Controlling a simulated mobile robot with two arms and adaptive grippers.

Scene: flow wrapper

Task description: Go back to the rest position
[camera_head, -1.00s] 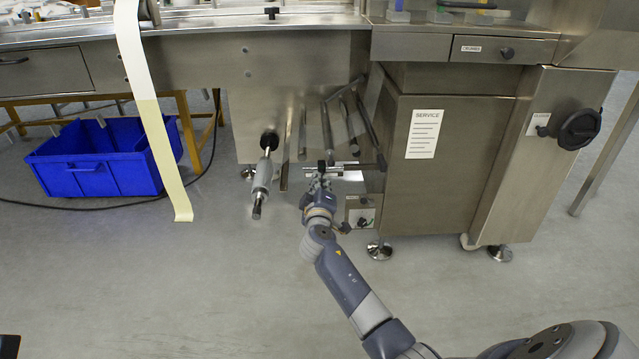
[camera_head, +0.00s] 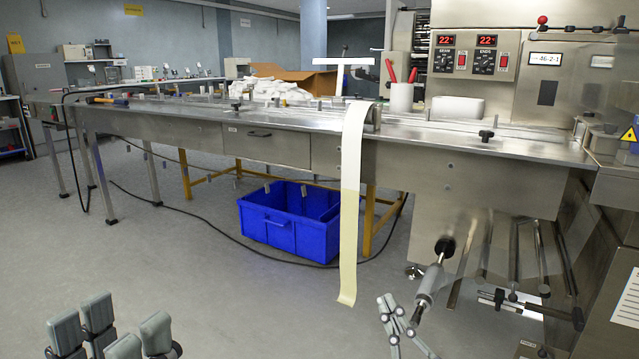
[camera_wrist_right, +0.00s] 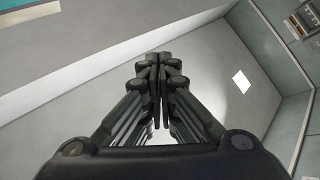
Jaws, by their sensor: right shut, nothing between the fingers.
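In the head view, my left gripper (camera_head: 110,325) is at the bottom left edge. Its grey fingers are spread apart with nothing between them. My right gripper (camera_head: 388,305) is at the bottom middle, with thin fingers close together and empty. In the picture it lies just left of the machine's slanted roller (camera_head: 430,285); I cannot tell the distance between them. In the right wrist view, the same gripper's dark fingers (camera_wrist_right: 160,60) meet along the middle, and nothing is between them.
The steel flow wrapper (camera_head: 500,170) fills the right side, with rods (camera_head: 515,255) low on it. A film strip (camera_head: 351,200) hangs to near the floor. A blue crate (camera_head: 290,222) stands under the conveyor table (camera_head: 285,150). The floor (camera_head: 200,270) in front is clear.

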